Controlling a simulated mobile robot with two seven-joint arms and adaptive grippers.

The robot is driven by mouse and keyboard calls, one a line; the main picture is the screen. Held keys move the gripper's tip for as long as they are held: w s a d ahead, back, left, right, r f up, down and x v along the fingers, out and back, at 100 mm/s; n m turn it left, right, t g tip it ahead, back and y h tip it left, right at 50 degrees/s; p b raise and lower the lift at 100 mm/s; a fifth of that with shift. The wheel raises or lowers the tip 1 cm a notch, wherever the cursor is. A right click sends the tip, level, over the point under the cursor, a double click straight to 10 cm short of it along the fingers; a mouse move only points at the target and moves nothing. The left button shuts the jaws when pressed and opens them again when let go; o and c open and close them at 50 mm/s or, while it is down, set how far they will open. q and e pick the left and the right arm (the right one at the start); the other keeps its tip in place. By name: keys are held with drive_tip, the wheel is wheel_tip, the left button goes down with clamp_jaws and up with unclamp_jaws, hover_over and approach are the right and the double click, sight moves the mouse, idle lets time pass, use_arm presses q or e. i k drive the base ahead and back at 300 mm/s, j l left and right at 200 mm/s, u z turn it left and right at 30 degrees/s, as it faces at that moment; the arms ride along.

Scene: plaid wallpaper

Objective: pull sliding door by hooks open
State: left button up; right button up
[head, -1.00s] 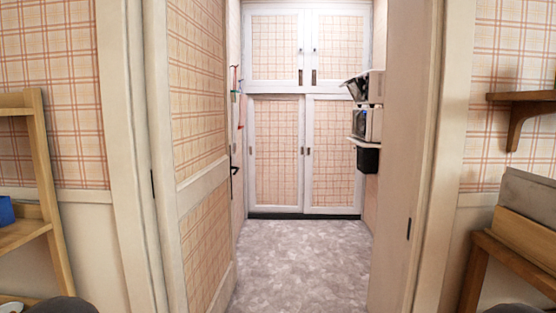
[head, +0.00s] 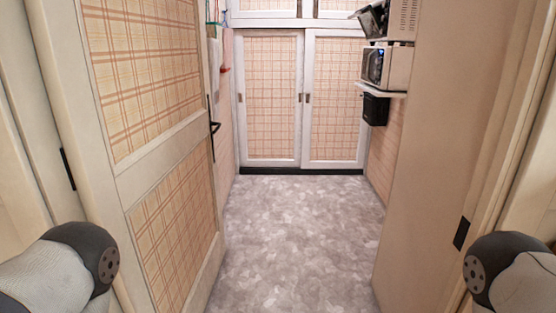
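Two plaid sliding doors in white frames stand side by side at the far end of the narrow room. The left sliding door (head: 271,97) and the right sliding door (head: 336,98) appear closed, meeting near the middle. Small dark recessed handles show on them: one at the left edge (head: 239,98) and two near the centre, on the left door (head: 300,98) and the right door (head: 308,98). Parts of my two arms show at the lower left and lower right corners. Neither gripper is in view, and both are far from the doors.
An open hinged plaid door (head: 160,190) with a black handle (head: 214,127) stands on the left. On the right are a doorway wall (head: 425,140), a microwave (head: 386,66) on a shelf and a black box (head: 375,109). The grey floor (head: 290,225) between is clear.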

sight(269, 64)
drive_tip(key=i, duration=4.95)
